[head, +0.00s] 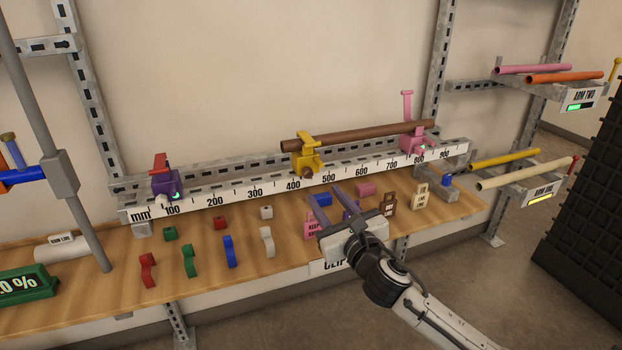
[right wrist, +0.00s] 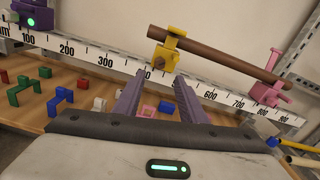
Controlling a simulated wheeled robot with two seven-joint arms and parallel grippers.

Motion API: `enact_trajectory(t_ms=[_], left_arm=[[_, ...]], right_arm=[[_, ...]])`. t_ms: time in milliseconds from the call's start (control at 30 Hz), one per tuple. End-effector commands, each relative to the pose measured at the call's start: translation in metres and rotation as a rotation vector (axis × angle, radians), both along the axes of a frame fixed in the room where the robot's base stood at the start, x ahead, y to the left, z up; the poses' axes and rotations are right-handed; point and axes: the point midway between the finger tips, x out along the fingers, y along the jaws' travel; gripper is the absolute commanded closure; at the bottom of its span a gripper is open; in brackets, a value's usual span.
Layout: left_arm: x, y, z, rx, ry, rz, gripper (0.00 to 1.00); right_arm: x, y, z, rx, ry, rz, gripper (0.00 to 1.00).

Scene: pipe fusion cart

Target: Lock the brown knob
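The brown knob (head: 307,173) sits on the front of the yellow clamp (head: 310,160) near the 400 mark of the ruler rail (head: 250,192). A brown pipe (head: 358,136) runs from the yellow clamp to the pink clamp (head: 416,142). In the right wrist view the brown knob (right wrist: 158,63) lies just beyond the fingertips, between their lines. My right gripper (head: 324,193) is open and empty, in front of and below the knob, apart from it. Its two fingers also show in the right wrist view (right wrist: 162,76). My left gripper is out of view.
A purple clamp (head: 166,184) with a red lever stands at the left of the rail. Small coloured clips and tags, including a brown tag (head: 388,204), stand on the wooden shelf (head: 205,280) below. Racks with pipes (head: 530,182) are at the right.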

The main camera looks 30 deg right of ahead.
Motion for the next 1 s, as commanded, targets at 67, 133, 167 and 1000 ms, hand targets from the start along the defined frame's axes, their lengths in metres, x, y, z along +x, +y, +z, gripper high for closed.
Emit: enact_trajectory(t_ms=[67, 133, 167, 1000], left_arm=[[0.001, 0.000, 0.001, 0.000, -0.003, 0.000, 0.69], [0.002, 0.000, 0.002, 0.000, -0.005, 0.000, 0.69], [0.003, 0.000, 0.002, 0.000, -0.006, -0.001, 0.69], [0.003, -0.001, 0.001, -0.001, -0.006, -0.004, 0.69]], right_arm=[[0.010, -0.003, 0.001, -0.003, -0.002, -0.002, 0.62], [0.021, -0.005, 0.001, -0.001, -0.001, -0.002, 0.62], [0.026, -0.006, 0.001, -0.001, -0.001, -0.002, 0.62], [0.095, -0.022, -0.001, 0.003, 0.002, 0.002, 0.67]])
